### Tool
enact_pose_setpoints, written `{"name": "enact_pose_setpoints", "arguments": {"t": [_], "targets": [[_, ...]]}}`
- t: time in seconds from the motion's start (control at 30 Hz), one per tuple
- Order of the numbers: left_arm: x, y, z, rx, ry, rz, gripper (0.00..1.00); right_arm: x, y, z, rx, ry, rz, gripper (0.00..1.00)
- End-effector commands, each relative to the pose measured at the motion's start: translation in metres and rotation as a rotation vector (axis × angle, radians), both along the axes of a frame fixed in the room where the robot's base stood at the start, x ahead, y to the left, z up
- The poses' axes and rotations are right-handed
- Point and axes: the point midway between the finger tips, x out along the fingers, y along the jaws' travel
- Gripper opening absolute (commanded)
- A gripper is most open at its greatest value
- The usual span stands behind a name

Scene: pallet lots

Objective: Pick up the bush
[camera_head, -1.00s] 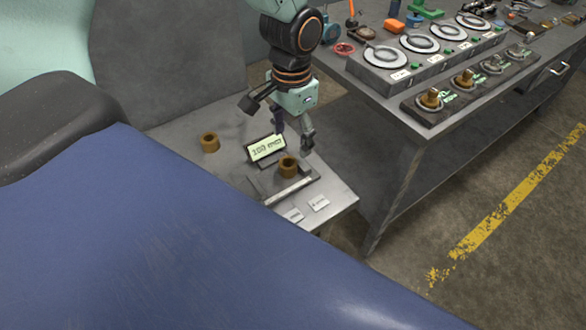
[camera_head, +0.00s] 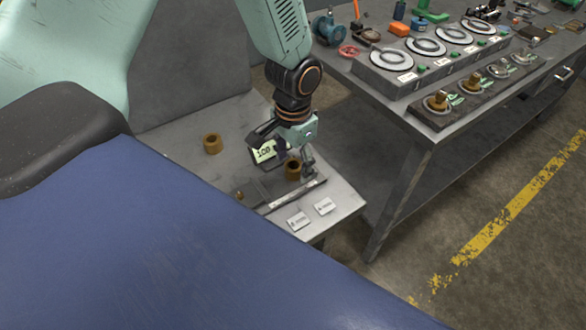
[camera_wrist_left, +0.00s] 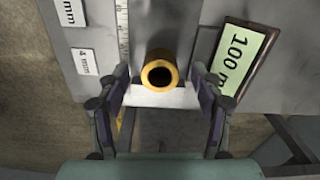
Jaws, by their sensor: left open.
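A brown ring-shaped bush (camera_head: 293,169) stands upright on a small grey stand on the low grey table. It also shows in the left wrist view, where the bush (camera_wrist_left: 161,56) has its round hole facing the camera. My left gripper (camera_head: 283,163) points down at it from above. In the left wrist view the fingers of my left gripper (camera_wrist_left: 159,76) are open, one on each side of the bush, with gaps between. A second brown bush (camera_head: 213,144) stands farther left on the table. My right gripper is not in view.
A lit display (camera_wrist_left: 240,60) reading 100 stands close beside the bush. White labels (camera_head: 298,221) lie near the table's front edge. A taller workbench (camera_head: 400,118) with round dishes and tools stands to the right. A blue surface fills the lower left.

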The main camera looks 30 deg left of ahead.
Motion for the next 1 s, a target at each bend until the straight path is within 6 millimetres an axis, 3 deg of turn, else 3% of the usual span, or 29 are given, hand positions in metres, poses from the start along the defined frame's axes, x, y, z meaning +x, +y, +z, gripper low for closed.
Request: {"name": "enact_pose_setpoints", "arguments": {"t": [0.07,0.8,1.0], "targets": [[0.0007,0.0006,0.0003,0.000,0.000,0.000,0.64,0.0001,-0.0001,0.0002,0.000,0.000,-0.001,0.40],[0.0015,0.0006,0.0009,0.000,-0.003,0.000,0.01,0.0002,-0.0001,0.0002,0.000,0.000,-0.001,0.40],[0.0021,0.0006,0.0015,0.000,-0.004,0.000,0.00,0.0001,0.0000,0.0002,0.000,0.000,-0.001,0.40]]}}
